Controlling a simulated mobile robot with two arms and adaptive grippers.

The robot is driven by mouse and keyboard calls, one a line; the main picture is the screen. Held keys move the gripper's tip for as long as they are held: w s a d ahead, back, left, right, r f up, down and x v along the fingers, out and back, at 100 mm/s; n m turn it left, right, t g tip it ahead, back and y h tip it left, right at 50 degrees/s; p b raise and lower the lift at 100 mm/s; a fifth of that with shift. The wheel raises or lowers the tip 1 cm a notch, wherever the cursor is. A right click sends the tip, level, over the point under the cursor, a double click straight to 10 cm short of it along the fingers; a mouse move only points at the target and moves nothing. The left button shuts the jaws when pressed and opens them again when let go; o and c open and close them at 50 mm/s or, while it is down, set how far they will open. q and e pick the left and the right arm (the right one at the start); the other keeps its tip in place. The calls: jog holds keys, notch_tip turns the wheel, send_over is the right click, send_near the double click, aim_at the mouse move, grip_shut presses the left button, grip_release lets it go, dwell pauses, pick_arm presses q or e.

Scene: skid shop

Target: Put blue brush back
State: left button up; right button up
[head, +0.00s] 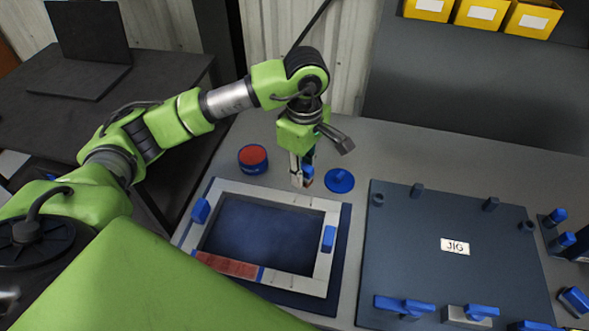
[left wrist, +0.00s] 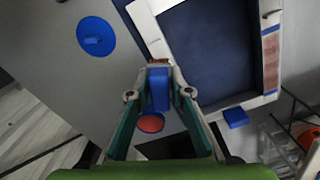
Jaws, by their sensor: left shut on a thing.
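My left gripper (head: 302,180) hangs down over the back edge of the pale frame in the head view. It is shut on the blue brush (head: 308,173). In the left wrist view the brush (left wrist: 159,88) stands between the fingertips, with a brownish end showing just beyond them. The gripper partly hides the brush in the head view. A round blue tin (head: 253,159) with red inside stands on the bench to the left of the gripper. A flat blue disc with a knob (head: 341,181) lies just to the right. My right gripper is not in view.
The pale frame (head: 270,193) lies on a dark blue board, with blue blocks on its sides and a reddish strip along its front. A dark jig plate (head: 420,240) with posts and blue clamps lies to the right. Yellow bins (head: 479,12) stand at the back. Bare bench lies behind the jig.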

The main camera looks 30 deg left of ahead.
pick_arm(q)
jog(key=w+a+f+b, duration=0.3)
jog(key=w+a+f, duration=0.1)
jog(key=w+f, duration=0.1)
jog(key=w+a+f+b, duration=0.2)
jog(key=w, duration=0.1)
jog(key=shift+w+f+b, duration=0.1)
jog(key=shift+f+b, duration=0.25)
jog(key=shift+w+a+f, duration=0.25)
jog(key=shift+w+a, duration=0.05)
jog(key=shift+w, duration=0.05)
jog(key=shift+w+a+f+b, duration=0.1)
jog(key=shift+f+b, duration=0.15)
jog(key=shift+b, duration=0.15)
notch_tip(320, 180, down, 3)
jog(key=shift+w+a+f+b, duration=0.1)
jog(key=shift+w+f+b, duration=0.1)
jog(key=shift+b, duration=0.9)
jog(key=shift+f, duration=0.2)
jog(key=o, duration=1)
